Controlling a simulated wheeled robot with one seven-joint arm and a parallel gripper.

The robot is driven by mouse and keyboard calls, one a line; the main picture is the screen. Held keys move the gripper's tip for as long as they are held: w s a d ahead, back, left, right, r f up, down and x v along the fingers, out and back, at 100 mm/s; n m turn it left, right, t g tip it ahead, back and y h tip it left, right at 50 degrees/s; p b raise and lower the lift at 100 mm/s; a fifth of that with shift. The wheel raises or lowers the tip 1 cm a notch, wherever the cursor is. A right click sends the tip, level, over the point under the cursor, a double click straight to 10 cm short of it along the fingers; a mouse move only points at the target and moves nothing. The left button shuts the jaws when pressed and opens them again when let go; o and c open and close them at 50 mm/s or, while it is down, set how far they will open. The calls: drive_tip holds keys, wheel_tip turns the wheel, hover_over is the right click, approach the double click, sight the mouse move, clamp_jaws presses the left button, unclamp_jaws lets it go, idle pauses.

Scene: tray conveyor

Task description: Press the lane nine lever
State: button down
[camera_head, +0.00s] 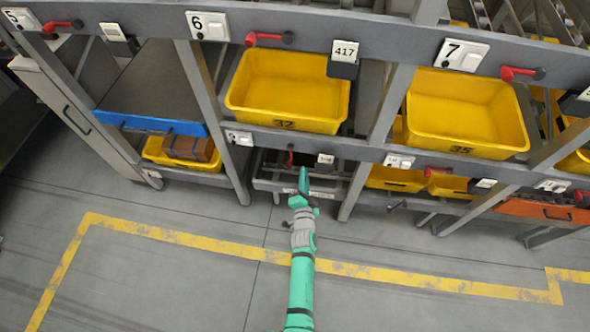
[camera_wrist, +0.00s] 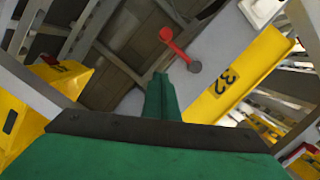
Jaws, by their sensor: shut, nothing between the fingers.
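The lane nine place, below the yellow bin marked 32, has a white number sign (camera_head: 238,138) whose digit is small in the head view. A small red lever (camera_head: 290,155) is on the beam to the right of that sign. In the wrist view a red lever (camera_wrist: 176,46) with a dark round pivot shows ahead of the fingertips, near the bin; it looks like the same one. My gripper (camera_head: 303,172) is shut and empty, just below and right of the lever in the head view. In the wrist view its fingers (camera_wrist: 160,80) appear apart from the lever.
Yellow bin 32 (camera_head: 287,85) stands above, and bin 35 (camera_head: 465,110) is to its right. Other red levers (camera_head: 265,39) sit along the upper beam. Slanted grey posts (camera_head: 378,125) flank the opening. The floor in front is clear, with a yellow line (camera_head: 180,238).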

sight(290, 165)
drive_tip(key=shift+w+a+f, duration=0.6)
drive_tip(key=shift+w+a, duration=0.25)
drive_tip(key=shift+w, duration=0.05)
drive_tip(key=shift+w+a+f, duration=0.6)
drive_tip(key=shift+w+a, duration=0.25)
drive_tip(key=shift+a, duration=0.1)
drive_tip(key=shift+w+a+f+m+y, duration=0.1)
drive_tip(key=shift+a+f+m+y, duration=0.05)
drive_tip(key=shift+a+m, duration=0.4)
drive_tip(key=shift+a+f+m+y, duration=0.15)
drive_tip(key=shift+a+m, duration=0.15)
drive_tip(key=shift+m, duration=0.45)
drive_tip(key=a+r+m+t+h, duration=0.1)
drive_tip(key=a+r+m+t, duration=0.2)
drive_tip(key=m, duration=1.3)
drive_tip(key=shift+w+a+r+h, duration=0.35)
drive_tip(key=shift+a+r, duration=0.65)
drive_tip(key=shift+a, duration=1.25)
drive_tip(key=shift+r, duration=0.15)
